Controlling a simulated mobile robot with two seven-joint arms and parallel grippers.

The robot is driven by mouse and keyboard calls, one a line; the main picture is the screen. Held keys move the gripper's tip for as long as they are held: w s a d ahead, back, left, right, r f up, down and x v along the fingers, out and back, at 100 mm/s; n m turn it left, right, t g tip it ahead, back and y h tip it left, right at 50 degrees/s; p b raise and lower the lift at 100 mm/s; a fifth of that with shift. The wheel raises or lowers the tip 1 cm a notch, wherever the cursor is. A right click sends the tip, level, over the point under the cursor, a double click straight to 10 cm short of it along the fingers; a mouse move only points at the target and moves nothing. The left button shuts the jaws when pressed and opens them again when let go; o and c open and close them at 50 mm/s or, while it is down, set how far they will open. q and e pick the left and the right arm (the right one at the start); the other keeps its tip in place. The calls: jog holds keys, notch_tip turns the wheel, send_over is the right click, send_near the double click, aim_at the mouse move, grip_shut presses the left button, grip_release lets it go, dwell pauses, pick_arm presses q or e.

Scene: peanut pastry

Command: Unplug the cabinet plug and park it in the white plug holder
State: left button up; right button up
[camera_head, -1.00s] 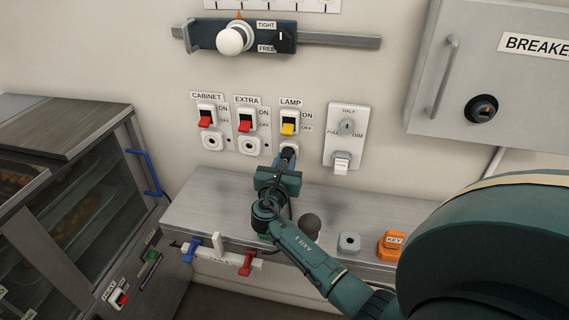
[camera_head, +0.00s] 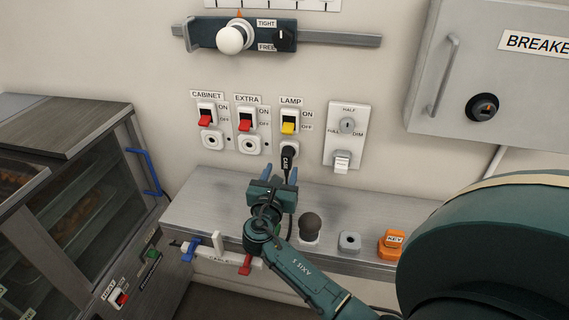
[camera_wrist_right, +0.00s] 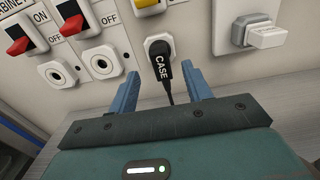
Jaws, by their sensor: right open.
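A black plug marked CASE (camera_head: 287,158) sits in the socket under the LAMP switch, its cord hanging down; it also shows in the right wrist view (camera_wrist_right: 162,67). My right gripper (camera_head: 281,176) is open and empty, just in front of and below this plug, with its blue fingers apart on either side in the right wrist view (camera_wrist_right: 160,82). The socket under the CABINET label (camera_head: 211,140) shows no plug. My left gripper is not in view.
The EXTRA socket (camera_head: 249,144) is empty. A dark knob on a white base (camera_head: 309,225), a grey block (camera_head: 349,242) and an orange KEY block (camera_head: 391,245) stand on the metal shelf (camera_head: 200,195). A dimmer plate (camera_head: 346,130) is right of the plug.

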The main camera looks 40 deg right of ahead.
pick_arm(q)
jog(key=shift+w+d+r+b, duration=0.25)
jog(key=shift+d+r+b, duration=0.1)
pick_arm(e)
jog(key=v, duration=0.7)
jog(key=shift+s+a, duration=0.2)
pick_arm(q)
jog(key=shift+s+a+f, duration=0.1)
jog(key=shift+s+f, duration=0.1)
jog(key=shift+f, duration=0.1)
